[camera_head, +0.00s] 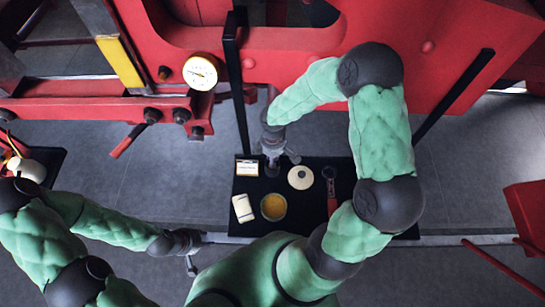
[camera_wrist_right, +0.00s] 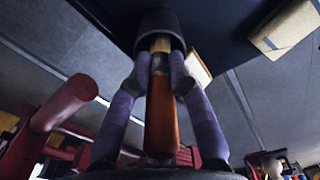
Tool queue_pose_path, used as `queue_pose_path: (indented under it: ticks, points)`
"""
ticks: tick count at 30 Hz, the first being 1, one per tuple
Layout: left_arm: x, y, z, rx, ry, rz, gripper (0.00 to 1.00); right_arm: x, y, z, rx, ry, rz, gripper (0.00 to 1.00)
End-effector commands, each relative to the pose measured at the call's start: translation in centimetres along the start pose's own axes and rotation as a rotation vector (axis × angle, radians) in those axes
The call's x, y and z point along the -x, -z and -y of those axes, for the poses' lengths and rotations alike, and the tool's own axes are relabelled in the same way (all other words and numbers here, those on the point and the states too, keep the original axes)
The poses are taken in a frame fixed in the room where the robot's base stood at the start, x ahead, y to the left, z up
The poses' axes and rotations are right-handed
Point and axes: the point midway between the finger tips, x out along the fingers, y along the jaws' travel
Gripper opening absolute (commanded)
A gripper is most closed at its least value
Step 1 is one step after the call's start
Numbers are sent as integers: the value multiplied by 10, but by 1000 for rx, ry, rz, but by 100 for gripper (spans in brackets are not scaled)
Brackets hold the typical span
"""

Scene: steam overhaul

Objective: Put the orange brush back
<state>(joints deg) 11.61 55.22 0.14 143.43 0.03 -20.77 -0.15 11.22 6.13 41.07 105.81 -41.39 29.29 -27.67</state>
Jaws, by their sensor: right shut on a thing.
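The orange brush (camera_wrist_right: 161,115) is between the two purple fingers of my right gripper (camera_wrist_right: 163,75) in the right wrist view. My right gripper is shut on its orange handle. The brush's pale wooden part runs up into a dark round cup-like piece (camera_wrist_right: 160,22); I cannot tell whether this is a holder or part of the brush. In the head view my right gripper (camera_head: 273,158) is over the back of the black tray (camera_head: 240,190), and the brush cannot be made out. My left gripper (camera_head: 190,258) hangs left of the tray, apart from it; its finger opening is unclear.
On the tray are a white card (camera_head: 247,168), a cream block (camera_head: 243,208), a jar of yellow stuff (camera_head: 273,207), a round cream lid (camera_head: 300,177) and a red-handled tool (camera_head: 332,203). Red machinery with a gauge (camera_head: 201,71) stands behind. Grey floor shows left of the tray.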

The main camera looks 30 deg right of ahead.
Motion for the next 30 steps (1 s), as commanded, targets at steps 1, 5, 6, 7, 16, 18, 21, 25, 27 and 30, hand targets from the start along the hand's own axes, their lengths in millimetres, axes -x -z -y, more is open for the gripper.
queue_pose_path:
  ticks: [1,5,6,7,16,18,21,25,27,30]
  points:
    - [-1,0,0,0,0,0,40,-3,0,0,0,-1,-1,0]
    - [0,0,0,0,0,0,40,-2,0,-1,-1,-2,-2,0]
    - [0,0,0,0,0,0,40,-2,0,-1,-1,-2,-2,0]
    - [0,0,0,0,0,0,40,-2,0,0,-1,-2,-2,0]
    - [-2,0,1,0,0,0,40,-5,0,0,0,-1,-1,44]
    - [-2,0,1,0,0,0,40,-5,0,0,0,-1,-1,44]
    - [-2,0,1,0,0,0,40,-4,0,0,0,-1,-1,44]
    - [-1,0,0,0,0,0,40,-3,0,0,-1,-1,-1,44]
    - [1,0,0,0,0,0,40,0,0,-1,-1,-2,-2,44]
    - [2,0,-1,0,0,0,40,14,1,-2,-3,-5,-3,44]
